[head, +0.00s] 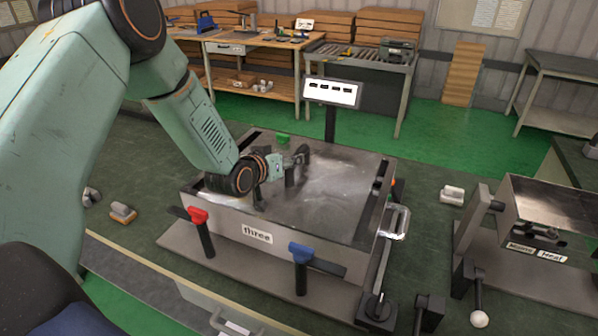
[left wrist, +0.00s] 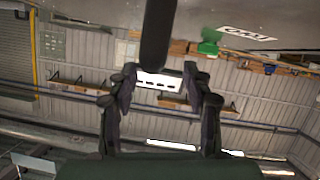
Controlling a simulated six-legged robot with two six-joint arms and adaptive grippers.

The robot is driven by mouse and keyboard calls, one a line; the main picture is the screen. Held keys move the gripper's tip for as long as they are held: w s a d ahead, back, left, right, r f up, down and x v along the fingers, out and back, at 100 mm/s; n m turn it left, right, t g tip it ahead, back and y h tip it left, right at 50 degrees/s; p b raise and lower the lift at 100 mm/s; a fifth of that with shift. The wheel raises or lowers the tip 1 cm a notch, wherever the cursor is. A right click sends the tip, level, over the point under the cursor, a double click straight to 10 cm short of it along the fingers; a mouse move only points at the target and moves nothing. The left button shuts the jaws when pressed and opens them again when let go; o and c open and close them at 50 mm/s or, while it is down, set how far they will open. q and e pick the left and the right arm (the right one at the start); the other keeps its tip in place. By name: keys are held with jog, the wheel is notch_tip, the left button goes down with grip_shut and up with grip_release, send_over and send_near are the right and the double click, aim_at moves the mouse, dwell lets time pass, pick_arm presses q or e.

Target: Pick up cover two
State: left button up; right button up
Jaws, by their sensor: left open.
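The metal cover (head: 335,190) lies on a box whose front carries a "three" label (head: 257,234). In the left wrist view the grey surface (left wrist: 100,12) fills the top, with an upside-down label (left wrist: 246,33) that seems to read "two". My right gripper is not in view.
Red (head: 198,216), blue (head: 301,253) and green (head: 283,140) clamps stand around the box. A small display (head: 332,92) rises behind it. A second metal unit (head: 540,215) stands at the right. Small blocks lie on the green bench top.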

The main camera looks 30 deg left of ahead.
aim_at(298, 152)
pick_arm(q)
jog(key=shift+w+d, duration=0.15)
jog(key=shift+w, duration=0.05)
jog(key=x, duration=0.5)
jog(key=shift+d+p, duration=0.2)
jog(key=shift+p, duration=0.1)
jog(key=shift+s+r, duration=0.15)
jog(key=shift+s, duration=0.2)
jog(key=shift+c, duration=0.6)
jog(key=shift+w, duration=0.35)
jog(key=c, duration=0.6)
jog(key=shift+s, duration=0.15)
grip_shut()
jog(key=shift+r, duration=0.2)
